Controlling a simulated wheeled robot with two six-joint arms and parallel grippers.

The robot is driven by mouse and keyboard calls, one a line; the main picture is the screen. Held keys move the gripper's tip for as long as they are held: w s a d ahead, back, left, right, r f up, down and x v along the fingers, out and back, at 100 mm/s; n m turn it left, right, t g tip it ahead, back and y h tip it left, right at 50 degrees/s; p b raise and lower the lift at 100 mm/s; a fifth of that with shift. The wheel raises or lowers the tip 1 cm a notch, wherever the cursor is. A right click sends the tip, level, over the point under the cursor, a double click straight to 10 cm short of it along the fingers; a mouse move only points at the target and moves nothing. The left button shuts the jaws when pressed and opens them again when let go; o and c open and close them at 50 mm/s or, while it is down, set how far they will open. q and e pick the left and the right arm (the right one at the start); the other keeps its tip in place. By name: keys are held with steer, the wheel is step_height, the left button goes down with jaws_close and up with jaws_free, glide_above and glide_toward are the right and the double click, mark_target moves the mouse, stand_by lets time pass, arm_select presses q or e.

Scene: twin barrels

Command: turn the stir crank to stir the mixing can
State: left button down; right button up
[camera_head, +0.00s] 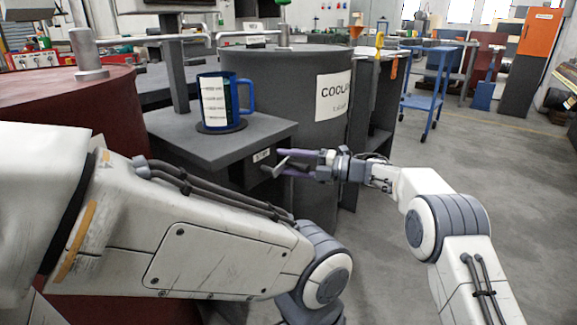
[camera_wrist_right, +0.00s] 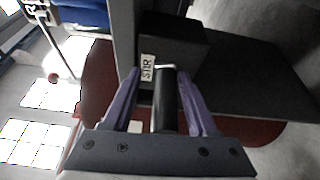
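The mixing can (camera_head: 214,103) is a blue mug with a white measuring label, upright on a dark round pad on the grey stand. The stir crank (camera_head: 275,166) sticks out of the stand's front beside a small STIR label (camera_head: 261,155), which also shows in the right wrist view (camera_wrist_right: 148,67). My right gripper (camera_head: 290,163) has its purple fingers on either side of the crank's dark handle (camera_wrist_right: 165,100).
A dark red barrel (camera_head: 110,85) stands at the left and a grey COOLANT barrel (camera_head: 300,75) behind the stand (camera_head: 180,145). Thin taps and pipes run above the barrels. A blue cart (camera_head: 430,75) stands farther back. The floor (camera_head: 400,160) at the right is clear.

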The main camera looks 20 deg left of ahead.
steer(key=shift+a+f, duration=0.1)
steer(key=shift+f, duration=0.1)
steer(key=d+p, duration=0.4)
steer(key=d, duration=0.6)
steer(key=shift+w+d, duration=0.2)
steer(key=shift+d, duration=0.05)
steer(key=shift+r, duration=0.2)
